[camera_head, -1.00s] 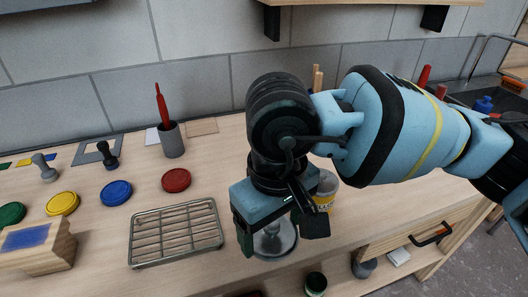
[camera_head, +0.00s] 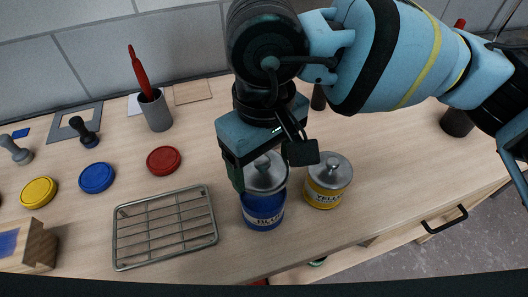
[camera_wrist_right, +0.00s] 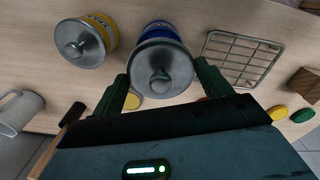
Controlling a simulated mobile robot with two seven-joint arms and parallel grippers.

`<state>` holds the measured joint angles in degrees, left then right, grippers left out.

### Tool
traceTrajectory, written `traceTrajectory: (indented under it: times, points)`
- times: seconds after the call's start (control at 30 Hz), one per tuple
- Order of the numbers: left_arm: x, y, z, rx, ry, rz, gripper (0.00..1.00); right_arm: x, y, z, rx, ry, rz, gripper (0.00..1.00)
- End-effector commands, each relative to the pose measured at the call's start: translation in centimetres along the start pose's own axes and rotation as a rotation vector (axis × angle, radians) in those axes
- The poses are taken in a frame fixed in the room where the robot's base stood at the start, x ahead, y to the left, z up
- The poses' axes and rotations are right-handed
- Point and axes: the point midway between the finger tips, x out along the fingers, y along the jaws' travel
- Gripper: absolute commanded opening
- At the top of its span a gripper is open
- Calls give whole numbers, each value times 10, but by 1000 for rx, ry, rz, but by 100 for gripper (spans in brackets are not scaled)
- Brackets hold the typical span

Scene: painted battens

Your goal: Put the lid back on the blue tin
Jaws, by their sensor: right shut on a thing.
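The blue tin (camera_head: 263,212) stands on the worktop near its front edge, its "BLUE" label facing forward. My right gripper (camera_head: 268,166) is shut on a grey metal lid (camera_head: 264,178) with a round knob. The lid is lined up over the top of the blue tin; I cannot tell whether it touches the rim. In the right wrist view the lid (camera_wrist_right: 162,72) lies between the two fingers, with the blue tin (camera_wrist_right: 158,30) directly behind it. The tin's rim is hidden by the lid. My left gripper is not in view.
A yellow tin (camera_head: 325,194) with its own grey lid stands close to the right of the blue tin. A wire rack (camera_head: 165,228) lies to the left. Red (camera_head: 163,160), blue (camera_head: 96,177) and yellow (camera_head: 39,192) discs lie behind and left of it. A grey cup (camera_head: 156,112) holds a red tool.

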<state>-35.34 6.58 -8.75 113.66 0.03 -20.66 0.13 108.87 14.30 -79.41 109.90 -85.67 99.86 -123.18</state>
Motion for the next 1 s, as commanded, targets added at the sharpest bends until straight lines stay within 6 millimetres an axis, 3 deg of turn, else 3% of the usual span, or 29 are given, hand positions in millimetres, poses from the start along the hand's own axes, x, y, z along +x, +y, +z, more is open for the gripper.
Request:
traceTrajectory:
  times: [0.47, 0.7, 1.0]
  points:
    - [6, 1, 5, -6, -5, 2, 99, 36, 0, 0, 2, -2, -2, 56]
    - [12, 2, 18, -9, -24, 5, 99, 57, 0, 0, 0, -5, -4, 56]
    - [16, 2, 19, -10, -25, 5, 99, 62, 0, 0, 0, 0, 0, 56]
